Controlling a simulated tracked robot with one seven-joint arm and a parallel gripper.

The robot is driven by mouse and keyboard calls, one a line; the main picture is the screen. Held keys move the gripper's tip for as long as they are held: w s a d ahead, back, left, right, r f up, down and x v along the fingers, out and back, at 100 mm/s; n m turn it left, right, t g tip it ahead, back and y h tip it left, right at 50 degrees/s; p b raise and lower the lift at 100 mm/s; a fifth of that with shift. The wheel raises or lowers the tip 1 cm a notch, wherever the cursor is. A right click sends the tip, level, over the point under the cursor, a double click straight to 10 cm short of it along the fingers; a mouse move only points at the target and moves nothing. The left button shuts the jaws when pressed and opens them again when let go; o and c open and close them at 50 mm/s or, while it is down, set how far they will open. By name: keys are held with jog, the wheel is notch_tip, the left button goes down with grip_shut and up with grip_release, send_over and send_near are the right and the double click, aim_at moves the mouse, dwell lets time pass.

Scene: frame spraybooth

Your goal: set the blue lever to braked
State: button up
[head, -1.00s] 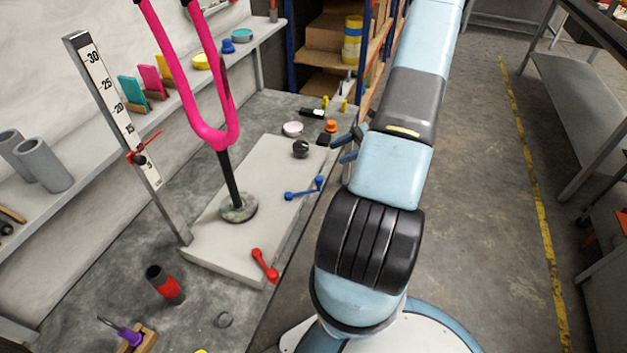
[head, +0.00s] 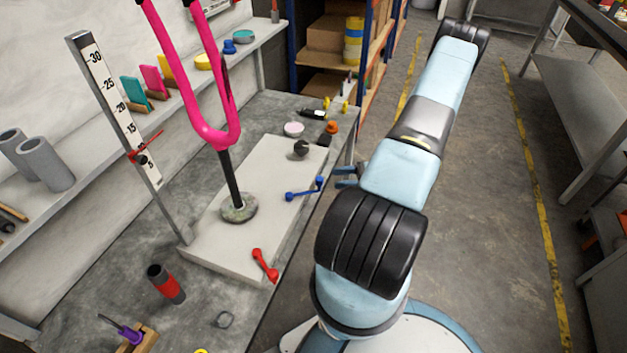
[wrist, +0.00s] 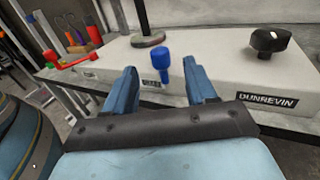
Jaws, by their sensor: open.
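The blue lever (head: 304,190) sits on the right side of the pale base block (head: 215,250), between a red lever and a black knob. In the head view my gripper (head: 346,176) is partly hidden behind my arm, just right of the lever. A label under the lever is partly hidden and unreadable.
The red lever (head: 264,266) is at the block's near corner and the black knob (head: 301,148) at its far end. A pink fork (head: 212,130) stands on the block by a black post. Open floor lies right of the bench.

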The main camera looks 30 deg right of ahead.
jog(key=x, duration=0.9)
jog(key=shift+a, duration=0.2)
grip_shut()
jog(key=shift+a, duration=0.1)
